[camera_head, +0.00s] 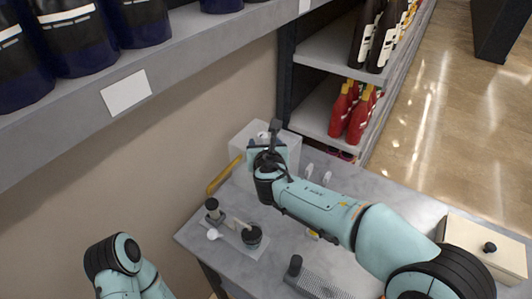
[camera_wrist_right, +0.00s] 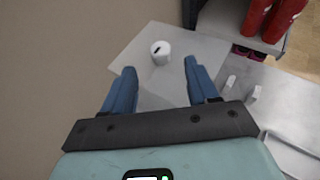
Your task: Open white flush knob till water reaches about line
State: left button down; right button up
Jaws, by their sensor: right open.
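The white flush knob (camera_wrist_right: 160,50) is a short white cylinder with a dark slot, on the pale top of a box (camera_wrist_right: 190,52). In the head view the pale, translucent-looking box (camera_head: 294,150) stands at the back of the grey counter, partly hidden by my right gripper (camera_head: 265,142). In the wrist view my right gripper (camera_wrist_right: 158,88) is open and empty. Its blue fingers point toward the knob, which lies beyond the tips and between them in the picture, apart from both. No water or line can be made out. Only part of my left arm shows at lower left.
Small dark fittings (camera_head: 252,236) stand on the front left of the counter (camera_head: 345,180). A cream box (camera_head: 485,248) is at right. Shelves with red bottles (camera_head: 360,115) stand behind; another shelf overhangs upper left.

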jog(key=shift+v, duration=2.15)
jog(key=shift+w, duration=0.1)
